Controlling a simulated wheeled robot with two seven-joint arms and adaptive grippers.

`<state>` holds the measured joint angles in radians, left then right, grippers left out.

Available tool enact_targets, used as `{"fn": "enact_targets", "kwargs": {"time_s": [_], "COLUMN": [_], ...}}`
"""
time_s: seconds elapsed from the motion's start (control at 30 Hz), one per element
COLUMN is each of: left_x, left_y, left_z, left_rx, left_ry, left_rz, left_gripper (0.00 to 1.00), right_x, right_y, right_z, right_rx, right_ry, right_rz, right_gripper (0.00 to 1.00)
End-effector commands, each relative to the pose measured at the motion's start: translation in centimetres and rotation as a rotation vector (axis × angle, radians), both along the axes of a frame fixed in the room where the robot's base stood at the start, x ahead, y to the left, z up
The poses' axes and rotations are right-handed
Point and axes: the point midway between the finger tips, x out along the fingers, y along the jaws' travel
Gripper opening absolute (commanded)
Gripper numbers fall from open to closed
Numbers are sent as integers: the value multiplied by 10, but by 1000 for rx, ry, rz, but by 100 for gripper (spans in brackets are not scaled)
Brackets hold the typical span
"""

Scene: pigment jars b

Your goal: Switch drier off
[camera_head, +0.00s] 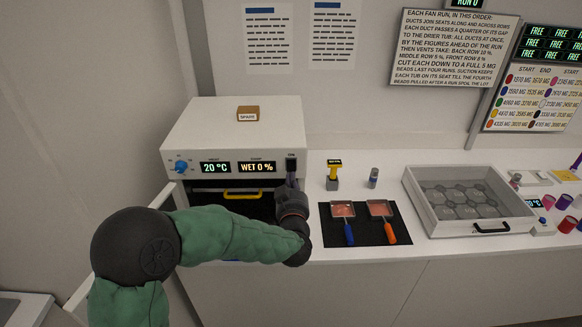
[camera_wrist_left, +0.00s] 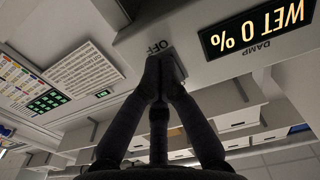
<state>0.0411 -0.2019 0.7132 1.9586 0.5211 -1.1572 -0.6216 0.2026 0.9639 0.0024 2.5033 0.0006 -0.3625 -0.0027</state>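The drier (camera_head: 235,130) is a white box at the back left of the counter. Its front displays read 20 °C (camera_head: 215,167) and WET 0 % (camera_head: 257,167); the latter shows rotated in the wrist view (camera_wrist_left: 255,27). A dark switch (camera_head: 291,165) sits at the right end of the panel. My left gripper (camera_head: 291,183) is at this switch from below. In the wrist view its fingers (camera_wrist_left: 160,78) come together, apparently touching the switch block (camera_wrist_left: 174,68) beside an OFF label (camera_wrist_left: 158,47). The fingers partly hide the switch, so its position is unclear. My right gripper is not in view.
A small SPADE block (camera_head: 248,113) lies on the drier. A yellow handle (camera_head: 243,195) shows below the displays. To the right are a black mat (camera_head: 365,238) with two handled trays, a yellow-topped stamp-like item (camera_head: 334,170), a small jar (camera_head: 373,178) and a grey tray (camera_head: 415,190).

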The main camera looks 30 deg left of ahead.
Motion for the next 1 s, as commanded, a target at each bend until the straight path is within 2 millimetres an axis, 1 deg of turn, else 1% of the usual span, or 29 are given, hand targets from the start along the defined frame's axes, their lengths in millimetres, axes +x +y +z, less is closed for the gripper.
{"fn": "enact_targets", "kwargs": {"time_s": [0.37, 0.77, 1.0], "left_x": [1, 10, 5], "left_y": [1, 6, 3], "left_z": [0, 0, 0], "left_rx": [0, 1, -1], "left_ry": [0, 0, 1], "left_rz": [0, 0, -1], "left_gripper": [0, 0, 0], "right_x": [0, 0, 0], "right_y": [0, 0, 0], "right_z": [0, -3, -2], "right_rx": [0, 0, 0], "right_ry": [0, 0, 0], "right_rz": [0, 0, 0], "right_gripper": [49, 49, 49]}}
